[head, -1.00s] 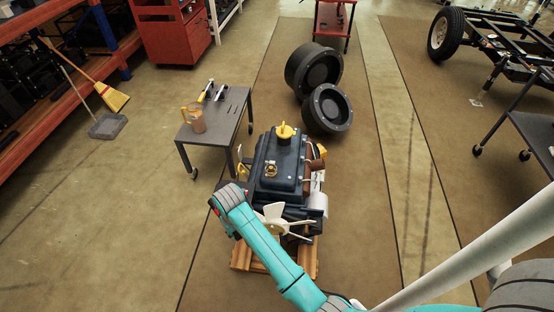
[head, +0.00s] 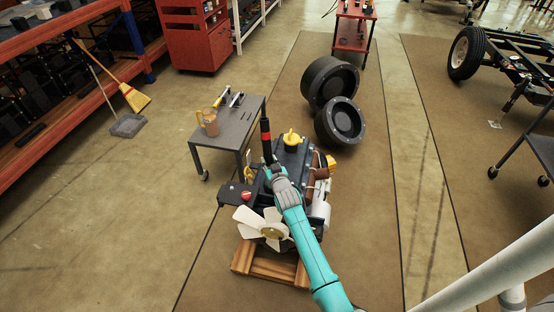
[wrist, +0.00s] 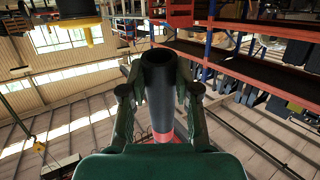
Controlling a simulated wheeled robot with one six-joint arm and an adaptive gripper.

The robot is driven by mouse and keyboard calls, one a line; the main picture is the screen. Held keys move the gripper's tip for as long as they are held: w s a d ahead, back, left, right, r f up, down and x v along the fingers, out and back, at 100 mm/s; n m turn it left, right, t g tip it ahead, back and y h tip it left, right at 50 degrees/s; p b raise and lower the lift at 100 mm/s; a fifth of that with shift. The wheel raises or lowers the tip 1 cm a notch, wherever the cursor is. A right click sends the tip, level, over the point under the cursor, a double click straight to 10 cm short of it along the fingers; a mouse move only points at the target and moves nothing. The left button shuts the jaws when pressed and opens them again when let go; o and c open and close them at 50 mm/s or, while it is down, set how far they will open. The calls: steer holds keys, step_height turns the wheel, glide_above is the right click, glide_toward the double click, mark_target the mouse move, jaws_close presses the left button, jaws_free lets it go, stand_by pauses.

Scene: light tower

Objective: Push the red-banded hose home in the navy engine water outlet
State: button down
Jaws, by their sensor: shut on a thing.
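The black hose (head: 265,130) with a red band stands near upright above the navy engine (head: 294,155) in the head view. In the wrist view the hose (wrist: 160,85) sits between my gripper's two fingers (wrist: 158,100), which are shut on it. Its open end (wrist: 158,58) faces the far side, and the red band (wrist: 162,136) shows near my palm. In the head view my gripper (head: 272,168) is at the hose's lower part, over the engine's left side. The water outlet is not clearly seen, so I cannot tell whether the hose touches it.
A yellow cap (head: 291,138) stands on the engine just right of the hose. A white fan (head: 265,229) is at its front, above a wooden pallet (head: 262,268). A grey cart (head: 233,128) with an amber jug (head: 209,122) stands behind left. Open floor lies left.

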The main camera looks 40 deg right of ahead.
steer(key=shift+s+d+r+t+h, duration=0.3)
steer(key=shift+s+d+t, duration=0.15)
steer(key=shift+t, duration=0.15)
steer(key=shift+s+d+r+t+h, duration=0.3)
steer(key=shift+s+d+t, duration=0.15)
steer(key=shift+t, duration=0.15)
steer(key=shift+f, duration=2.6)
